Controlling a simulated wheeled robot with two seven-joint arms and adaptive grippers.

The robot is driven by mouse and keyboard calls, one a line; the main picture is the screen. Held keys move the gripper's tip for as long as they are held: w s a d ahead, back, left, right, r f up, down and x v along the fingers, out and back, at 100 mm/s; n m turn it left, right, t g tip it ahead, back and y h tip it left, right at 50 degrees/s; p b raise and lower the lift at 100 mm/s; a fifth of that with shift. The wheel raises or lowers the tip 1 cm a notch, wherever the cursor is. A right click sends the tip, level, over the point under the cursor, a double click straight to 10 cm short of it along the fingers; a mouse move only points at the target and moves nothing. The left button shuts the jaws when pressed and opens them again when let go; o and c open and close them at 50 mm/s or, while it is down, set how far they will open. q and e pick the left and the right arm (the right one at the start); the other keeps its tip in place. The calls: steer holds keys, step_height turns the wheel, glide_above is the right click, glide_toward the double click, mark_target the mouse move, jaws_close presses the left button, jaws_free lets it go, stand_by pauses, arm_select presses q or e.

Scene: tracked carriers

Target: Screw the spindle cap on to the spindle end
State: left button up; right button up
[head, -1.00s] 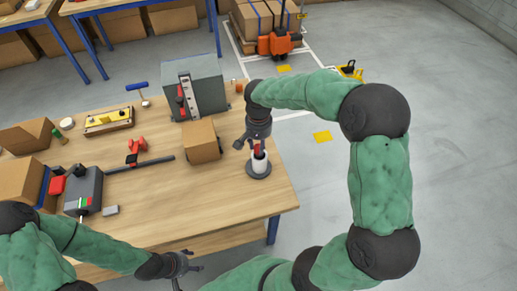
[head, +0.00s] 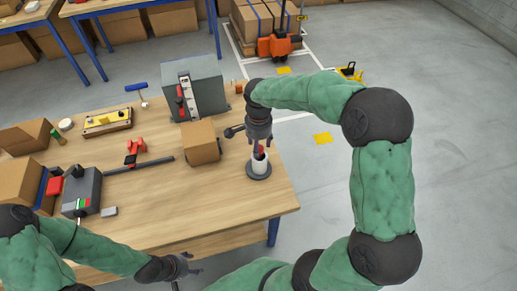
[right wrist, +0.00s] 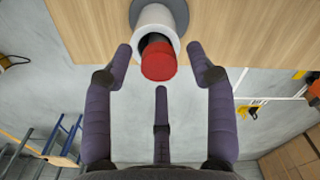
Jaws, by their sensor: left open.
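The spindle (head: 257,168) is a white upright sleeve on a dark round base near the table's right edge. The red spindle cap (right wrist: 158,62) sits at the sleeve's mouth, over a dark core. I cannot tell whether its thread is engaged. In the head view the cap (head: 260,152) is partly hidden by my right gripper (head: 255,138). In the right wrist view the fingers of my right gripper (right wrist: 160,66) are spread around the cap, with gaps on both sides. My left gripper (head: 187,268) is open and empty at the table's front edge.
A cardboard box (head: 201,142) stands just left of the spindle, with a grey machine cabinet (head: 195,87) behind it. A grey device (head: 82,192), a red clamp (head: 135,149) on a dark bar and a yellow level-like tool (head: 107,121) lie further left. The front right tabletop is clear.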

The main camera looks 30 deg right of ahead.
steer(key=n+p, duration=0.2)
steer(key=n, duration=0.2)
steer(key=shift+r, duration=0.1)
steer(key=n+p, duration=0.2)
steer(key=n, duration=0.3)
steer(key=shift+n, duration=0.4)
steer(key=n+p, duration=0.3)
steer(key=n, duration=0.2)
steer(key=shift+n, duration=0.4)
steer(key=n+p, duration=0.2)
steer(key=n, duration=0.2)
steer(key=n+p, duration=0.2)
steer(key=n, duration=0.1)
steer(key=n+p, duration=0.3)
steer(key=n, duration=0.1)
steer(key=shift+n, duration=0.4)
steer(key=shift+n+p, duration=0.45)
steer(key=shift+n, duration=0.55)
